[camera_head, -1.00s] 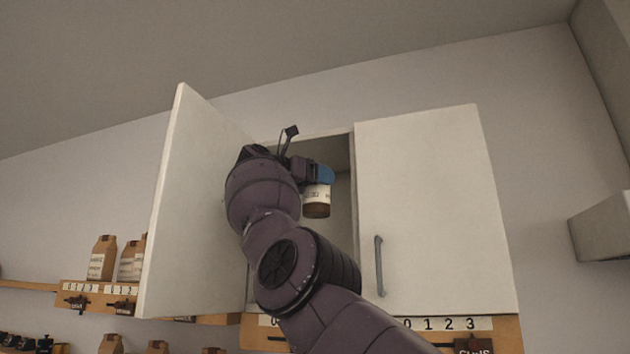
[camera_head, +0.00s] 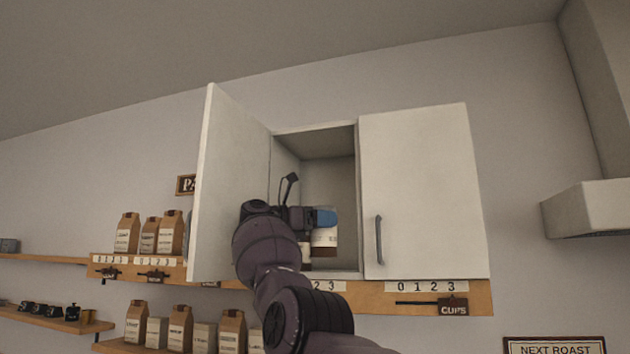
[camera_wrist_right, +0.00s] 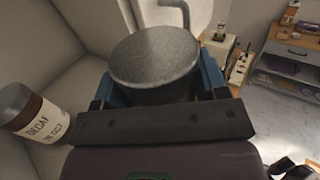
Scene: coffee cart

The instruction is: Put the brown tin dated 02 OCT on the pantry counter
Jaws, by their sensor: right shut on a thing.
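My right gripper (camera_head: 322,217), with blue fingers, is shut on a tin (camera_head: 323,238) in front of the opening of the wall cabinet (camera_head: 335,165). The tin has a white label; its date cannot be read. In the right wrist view its round grey top (camera_wrist_right: 155,55) sits between the fingers. A second tin (camera_head: 305,252), partly hidden by my arm, shows just left of the held one. The wrist view shows a brown and white tin (camera_wrist_right: 35,115) reading DECAF, with a blurred date ending in OCT. My left gripper and the pantry counter are not visible.
The cabinet's left door (camera_head: 232,190) stands open beside my arm; its right door (camera_head: 420,190) is shut. Shelves with paper bags (camera_head: 170,235) lie at the lower left. A hood (camera_head: 590,208) juts out at the right.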

